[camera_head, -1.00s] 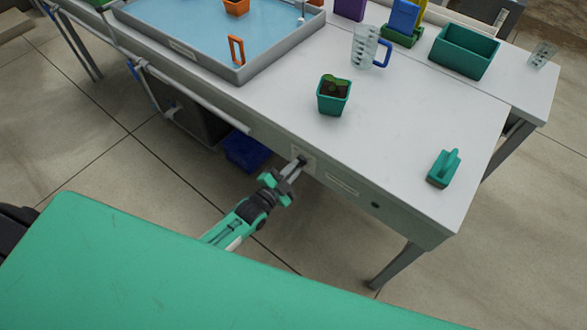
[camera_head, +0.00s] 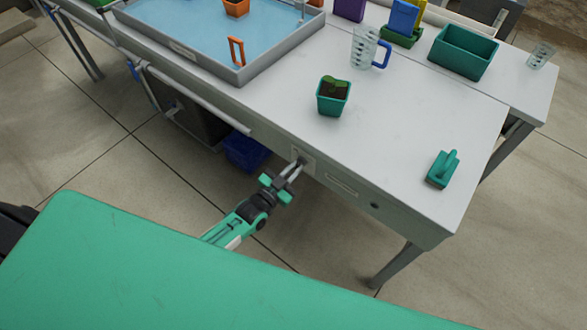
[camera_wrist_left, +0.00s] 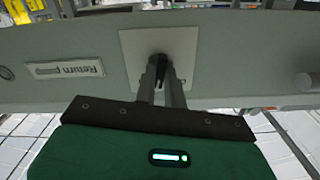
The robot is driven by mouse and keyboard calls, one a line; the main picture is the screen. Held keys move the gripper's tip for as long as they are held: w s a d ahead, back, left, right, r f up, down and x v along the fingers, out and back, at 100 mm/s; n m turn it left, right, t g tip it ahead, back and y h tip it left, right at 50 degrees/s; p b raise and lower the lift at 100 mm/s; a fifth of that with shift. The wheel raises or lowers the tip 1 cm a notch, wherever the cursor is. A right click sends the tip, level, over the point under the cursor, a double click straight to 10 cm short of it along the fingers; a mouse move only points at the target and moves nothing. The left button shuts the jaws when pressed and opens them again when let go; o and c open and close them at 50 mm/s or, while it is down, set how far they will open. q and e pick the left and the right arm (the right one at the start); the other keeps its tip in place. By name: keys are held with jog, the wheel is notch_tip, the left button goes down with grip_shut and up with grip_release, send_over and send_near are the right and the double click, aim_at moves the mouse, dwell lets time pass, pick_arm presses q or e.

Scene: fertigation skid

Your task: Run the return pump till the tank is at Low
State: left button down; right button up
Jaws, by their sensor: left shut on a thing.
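The tank (camera_head: 280,50) is a wide grey-rimmed tray of blue water on the bench, at the upper left of the head view. I cannot read a level mark on it. A pale switch plate (camera_wrist_left: 187,48) is on the bench's front face, beside a label reading "Return p..." (camera_wrist_left: 65,68), its end unclear. My left gripper (camera_head: 298,167) reaches this plate from the front. In the left wrist view its fingers are shut on a small dark switch lever (camera_wrist_left: 157,64), which they partly hide. My right gripper is out of view.
On the bench are a potted seedling (camera_head: 333,96), a measuring jug (camera_head: 364,48), a green box (camera_head: 463,52) and a green hand tool (camera_head: 443,169). An orange frame (camera_head: 236,51) is in the tank. A blue bin (camera_head: 245,152) stands below the bench.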

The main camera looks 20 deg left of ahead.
pick_arm(q)
jog(key=shift+n, duration=1)
jog(key=n, duration=0.2)
jog(key=shift+f+n, duration=0.1)
jog(key=shift+n, duration=0.2)
jog(key=n, duration=0.4)
jog(key=shift+b, duration=0.3)
jog(key=shift+n, duration=1.5)
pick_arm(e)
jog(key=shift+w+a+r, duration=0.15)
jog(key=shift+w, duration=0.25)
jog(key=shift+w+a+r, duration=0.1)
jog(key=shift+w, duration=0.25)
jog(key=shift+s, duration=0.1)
pick_arm(q)
jog(key=c, duration=1.5)
grip_release()
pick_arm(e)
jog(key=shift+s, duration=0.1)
